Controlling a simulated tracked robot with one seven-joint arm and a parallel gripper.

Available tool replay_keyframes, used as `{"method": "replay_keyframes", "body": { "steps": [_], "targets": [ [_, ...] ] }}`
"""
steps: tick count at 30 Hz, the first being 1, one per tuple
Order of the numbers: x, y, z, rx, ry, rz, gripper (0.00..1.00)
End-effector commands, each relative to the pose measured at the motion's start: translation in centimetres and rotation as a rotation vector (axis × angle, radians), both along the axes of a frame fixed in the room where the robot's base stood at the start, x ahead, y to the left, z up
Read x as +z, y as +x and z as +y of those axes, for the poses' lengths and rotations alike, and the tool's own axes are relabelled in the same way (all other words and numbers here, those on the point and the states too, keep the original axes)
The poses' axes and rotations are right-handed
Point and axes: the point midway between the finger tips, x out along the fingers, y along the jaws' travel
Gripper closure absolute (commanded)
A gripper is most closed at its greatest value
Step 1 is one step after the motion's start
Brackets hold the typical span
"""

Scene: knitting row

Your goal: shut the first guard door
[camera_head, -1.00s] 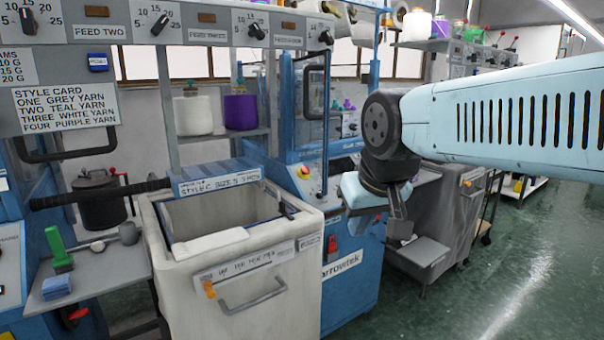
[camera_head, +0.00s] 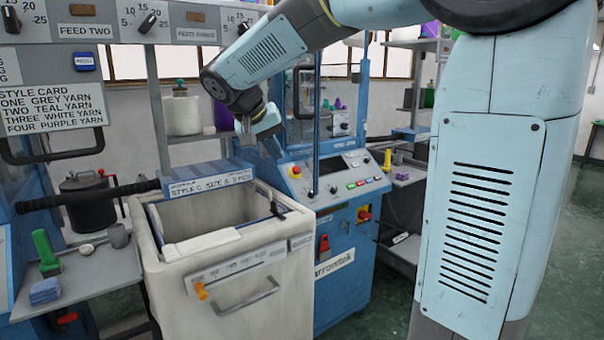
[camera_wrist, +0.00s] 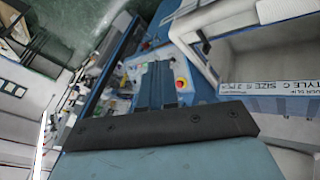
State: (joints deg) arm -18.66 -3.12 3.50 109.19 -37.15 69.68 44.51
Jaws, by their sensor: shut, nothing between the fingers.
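A clear guard door (camera_head: 300,92) in a blue frame, with a dark upright handle, stands above the control panel of the blue machine (camera_head: 343,255). A vertical blue post (camera_head: 316,120) shows beside it. Another blue-framed guard with a black handle (camera_head: 60,152) is at the left edge; I cannot tell which door counts as first. My gripper (camera_head: 250,148) is shut and empty, left of the clear door and above the bin's back edge, apart from the handle as far as I can see. The wrist view shows its closed fingers (camera_wrist: 155,68) side by side, over the machine front.
A white bin (camera_head: 235,290) with a blue style card (camera_head: 207,180) stands in front. A grey shelf (camera_head: 85,285) with a green-handled tool (camera_head: 46,253) is at left. White yarn (camera_head: 183,115) sits behind. My arm covers the right side.

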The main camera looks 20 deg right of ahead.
Motion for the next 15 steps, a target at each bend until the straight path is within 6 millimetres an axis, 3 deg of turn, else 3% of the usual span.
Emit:
{"method": "replay_keyframes", "body": {
  "steps": [8, 15],
  "targets": [
    [-0.7, 1.5, 0.3, -0.013, -0.021, -0.014, 1.00],
    [-3.8, 2.7, -1.6, -0.013, -0.021, -0.010, 1.00]
  ]
}}
